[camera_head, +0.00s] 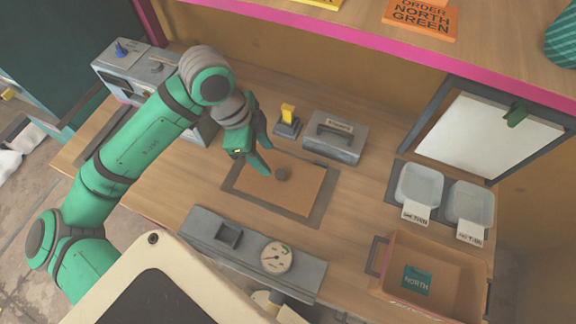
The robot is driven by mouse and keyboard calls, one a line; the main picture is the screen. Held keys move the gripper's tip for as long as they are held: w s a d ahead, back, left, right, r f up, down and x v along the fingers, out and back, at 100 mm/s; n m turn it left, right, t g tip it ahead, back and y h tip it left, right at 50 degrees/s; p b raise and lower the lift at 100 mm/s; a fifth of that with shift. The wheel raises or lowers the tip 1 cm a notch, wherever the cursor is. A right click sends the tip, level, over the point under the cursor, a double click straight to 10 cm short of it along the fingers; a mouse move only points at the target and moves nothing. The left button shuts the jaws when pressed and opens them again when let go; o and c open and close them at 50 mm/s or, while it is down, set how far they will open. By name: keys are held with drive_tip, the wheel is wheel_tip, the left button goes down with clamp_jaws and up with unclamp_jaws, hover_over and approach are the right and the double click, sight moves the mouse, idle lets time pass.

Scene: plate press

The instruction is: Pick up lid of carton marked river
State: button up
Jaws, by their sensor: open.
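My gripper (267,161) is open, its green fingers apart above the left part of a brown mat with a dark border (300,203). A small dark round piece (281,174) lies on the mat, just right of the fingertips, and nothing shows between them. I can read no carton marked river. An open brown box (440,297) at the lower right has a teal label reading NORTH (416,281). A grey box with a handle on top (336,140) stands behind the mat, its small label too blurred to read.
A grey panel with a round dial (276,257) lies along the front edge. Two translucent tubs (419,186) with tags stand at the right. A yellow-topped stand (287,122) is behind the mat. A shelf with a pink edge (330,28) hangs above. Bare wood shows right of the mat.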

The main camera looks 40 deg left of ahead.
hover_over(280, 173)
drive_tip(key=s+a, duration=0.2)
wheel_tip(280, 173, down, 4)
drive_tip(key=shift+w+d+f, duration=0.25)
drive_tip(key=shift+d+f, duration=0.2)
drive_tip(key=shift+f, duration=0.2)
drive_tip(key=shift+w+x, duration=0.2)
drive_tip(key=shift+x, duration=2.3)
drive_tip(key=shift+a, duration=0.1)
clamp_jaws()
